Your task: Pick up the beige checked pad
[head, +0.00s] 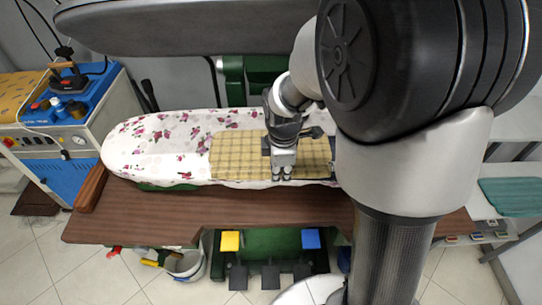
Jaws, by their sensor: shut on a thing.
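The beige checked pad (236,155) lies flat on the floral white ironing board (140,148), toward its right half. My gripper (284,178) points down over the pad, at its near middle part, and is shut on the pad. The fingertips are close together near the pad's front edge. My gripper and wrist hide a strip of the pad's middle, and my arm hides the area past its right end.
A brown wooden shelf (140,218) runs in front of the board. A blue and white steam unit (75,115) with an iron (68,72) stands at the left. A teal cloth (510,196) lies at the right.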

